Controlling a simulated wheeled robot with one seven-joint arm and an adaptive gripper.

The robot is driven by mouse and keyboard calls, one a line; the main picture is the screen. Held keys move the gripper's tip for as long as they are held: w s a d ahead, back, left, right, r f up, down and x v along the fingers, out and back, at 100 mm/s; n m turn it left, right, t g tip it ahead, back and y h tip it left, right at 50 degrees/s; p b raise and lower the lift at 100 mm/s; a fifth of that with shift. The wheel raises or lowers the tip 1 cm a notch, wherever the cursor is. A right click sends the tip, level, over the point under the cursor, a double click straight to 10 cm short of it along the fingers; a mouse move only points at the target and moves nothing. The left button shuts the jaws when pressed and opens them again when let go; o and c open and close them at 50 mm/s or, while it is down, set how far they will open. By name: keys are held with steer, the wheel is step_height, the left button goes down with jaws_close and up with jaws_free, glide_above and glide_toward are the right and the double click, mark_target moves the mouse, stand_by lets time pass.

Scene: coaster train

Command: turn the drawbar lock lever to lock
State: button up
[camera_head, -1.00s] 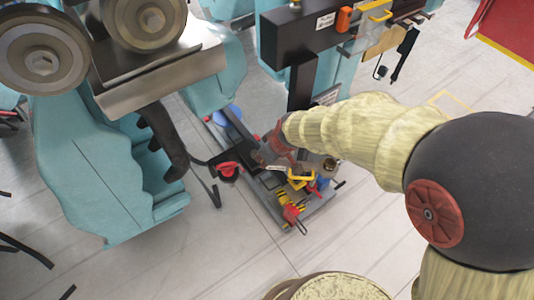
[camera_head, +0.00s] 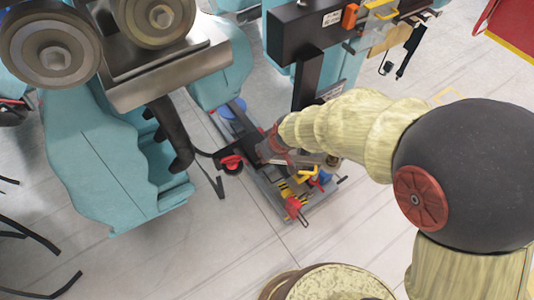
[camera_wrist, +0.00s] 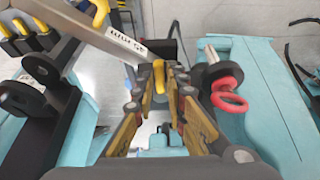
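My gripper (camera_head: 292,160) is low over the coupling frame between the teal cars; its fingers (camera_wrist: 165,86) are apart in the wrist view. A yellow lever-like piece (camera_wrist: 160,78) shows in line with the gap between the fingertips; I cannot tell if they touch it. A pale bar with a printed label (camera_wrist: 105,38) runs in from the upper left towards it. A red ring handle on a black base (camera_wrist: 230,96) is right of the fingers, apart from them; it shows left of my gripper in the head view (camera_head: 232,163). Which piece is the lock lever is unclear.
A dark post and beam (camera_head: 308,75) stand behind my gripper. A teal car (camera_head: 105,165) with metal wheels is at left. Red and yellow parts (camera_head: 295,205) sit on the frame's near end. Light floor (camera_head: 220,250) is open in front.

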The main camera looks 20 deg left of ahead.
steer(key=o, duration=0.3)
steer(key=v, duration=1.2)
stand_by(0.5)
steer(key=s+d+m+t+h+b, duration=0.1)
steer(key=s+d+m+b, duration=0.2)
steer(key=d, duration=0.6)
steer(key=s+d+m+h+b, duration=0.1)
steer(key=s+d+m+b, duration=0.2)
steer(key=d+b, duration=0.3)
steer(key=s+d+m+t+h+b, duration=0.1)
steer(key=s+d+m+b, duration=0.2)
steer(key=d, duration=1.1)
steer(key=shift+s+f+m+t+b, duration=0.15)
steer(key=shift+s+m+t+b, duration=0.2)
steer(key=shift+s+b, duration=0.9)
steer(key=shift+s, duration=0.1)
